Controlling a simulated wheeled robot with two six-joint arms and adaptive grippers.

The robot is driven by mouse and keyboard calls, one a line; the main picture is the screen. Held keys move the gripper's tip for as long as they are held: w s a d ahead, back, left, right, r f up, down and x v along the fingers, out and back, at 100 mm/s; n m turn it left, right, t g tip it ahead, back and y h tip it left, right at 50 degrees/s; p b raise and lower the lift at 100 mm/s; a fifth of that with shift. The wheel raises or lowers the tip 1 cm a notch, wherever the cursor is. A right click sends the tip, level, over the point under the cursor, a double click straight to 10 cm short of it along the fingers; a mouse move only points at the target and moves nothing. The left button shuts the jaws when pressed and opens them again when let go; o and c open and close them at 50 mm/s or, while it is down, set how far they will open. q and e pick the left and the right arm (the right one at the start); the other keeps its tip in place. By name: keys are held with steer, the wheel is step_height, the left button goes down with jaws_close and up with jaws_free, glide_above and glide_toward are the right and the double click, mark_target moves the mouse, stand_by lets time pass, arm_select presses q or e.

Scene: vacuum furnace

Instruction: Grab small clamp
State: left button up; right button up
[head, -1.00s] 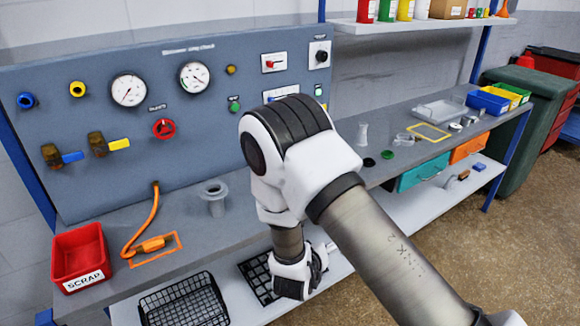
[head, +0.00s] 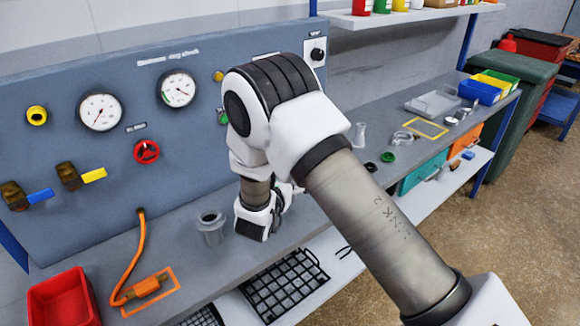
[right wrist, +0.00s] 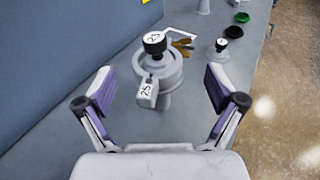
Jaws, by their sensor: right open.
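In the right wrist view a pale grey round ring-like part (right wrist: 170,72) sits on the bench between my fingers. A black-capped piece (right wrist: 155,42) shows at its far edge, and a grey block marked 25 (right wrist: 148,94) at its near edge. This looks like the small clamp, but I cannot be sure. My right gripper (right wrist: 160,92) is open, one finger either side of the part, with gaps between. In the head view my right arm hides this part and most of the gripper. My left gripper is not in view.
A smaller black-capped piece (right wrist: 220,46) and brown-yellow pieces (right wrist: 183,43) lie beyond the part. A grey flanged port (head: 210,228) stands left of my wrist. The gauge panel (head: 120,185) rises behind. A metal ring (head: 403,138) and green ring (head: 388,157) lie farther right.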

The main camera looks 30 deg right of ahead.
steer(key=x, duration=0.4)
steer(key=shift+w+a+f+p, duration=0.2)
steer(key=shift+w+f+p, duration=0.05)
steer(key=shift+p, duration=0.05)
steer(key=shift+s+r, duration=0.15)
steer(key=shift+s, duration=0.05)
steer(key=shift+c, duration=0.4)
steer(key=shift+a, duration=0.15)
steer(key=c, duration=1.2)
